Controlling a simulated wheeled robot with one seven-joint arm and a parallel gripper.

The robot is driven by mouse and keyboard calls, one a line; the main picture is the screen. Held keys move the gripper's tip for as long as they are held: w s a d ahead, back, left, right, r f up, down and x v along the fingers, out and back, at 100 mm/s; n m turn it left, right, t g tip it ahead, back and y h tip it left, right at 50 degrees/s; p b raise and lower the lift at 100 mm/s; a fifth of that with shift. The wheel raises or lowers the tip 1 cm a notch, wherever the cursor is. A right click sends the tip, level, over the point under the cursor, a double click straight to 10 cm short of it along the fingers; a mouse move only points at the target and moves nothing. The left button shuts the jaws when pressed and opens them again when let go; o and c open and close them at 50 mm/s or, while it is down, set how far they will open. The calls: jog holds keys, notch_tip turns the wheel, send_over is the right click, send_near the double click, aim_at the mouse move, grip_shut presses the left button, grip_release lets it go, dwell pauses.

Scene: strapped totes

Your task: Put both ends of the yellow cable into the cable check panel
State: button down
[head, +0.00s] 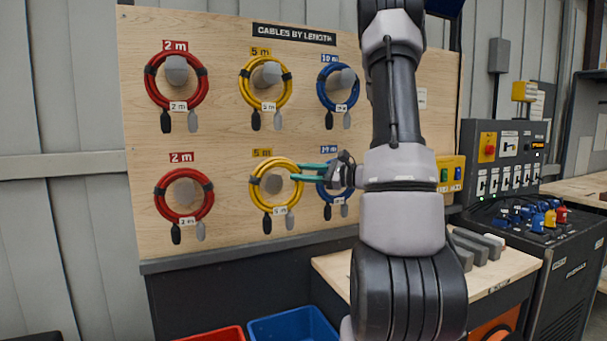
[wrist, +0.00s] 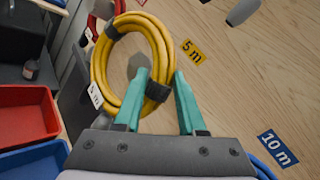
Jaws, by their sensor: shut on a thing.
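Two coiled yellow cables hang on the wooden board, one above the other. The upper yellow cable (head: 245,92) hangs clear of my gripper. My gripper (head: 297,171) reaches from the right to the lower yellow cable (head: 257,196). In the wrist view, my gripper's teal fingers (wrist: 160,88) are shut on this coil (wrist: 101,67) at its black strap (wrist: 158,91). Its black plug (head: 267,222) and grey plug (head: 290,220) hang below the coil. A grey console with switches (head: 505,160) and a small yellow box (head: 451,173) stand at the right; I cannot read which is the check panel.
Red cables (head: 205,83) hang to the left and blue cables (head: 323,90) close to the right of the yellow ones. A red bin (wrist: 22,112) and a blue bin (wrist: 35,160) stand below the board. A wooden bench (head: 515,262) holds grey blocks.

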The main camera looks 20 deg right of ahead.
jog(key=shift+w+f, duration=0.1)
jog(key=shift+w, duration=2.15)
jog(key=shift+w+f, duration=0.15)
jog(key=shift+w, duration=1.95)
jog(key=s, duration=1.3)
dwell(1.0)
jog(key=shift+f, duration=0.1)
